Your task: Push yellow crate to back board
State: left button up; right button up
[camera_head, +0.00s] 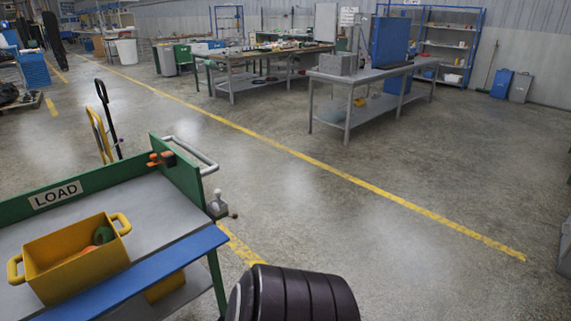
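The yellow crate (75,275) sits upright on a grey-topped bench (160,215) at the lower left. It has a loop handle at each end and holds an orange thing and a green thing. The green back board (110,178) runs along the bench's far edge and bears a LOAD label (56,195). A strip of grey bench top shows between the crate and the board. Neither of my grippers is in view.
A blue strip (140,275) edges the bench's near side. Orange clips (160,158) and a grey handrail (190,152) are at its right end. A yellow hand truck (99,135) stands behind. Open floor lies to the right, with workbenches (365,80) beyond.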

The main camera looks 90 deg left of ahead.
aim_at(55, 269)
jog(key=u, duration=4.25)
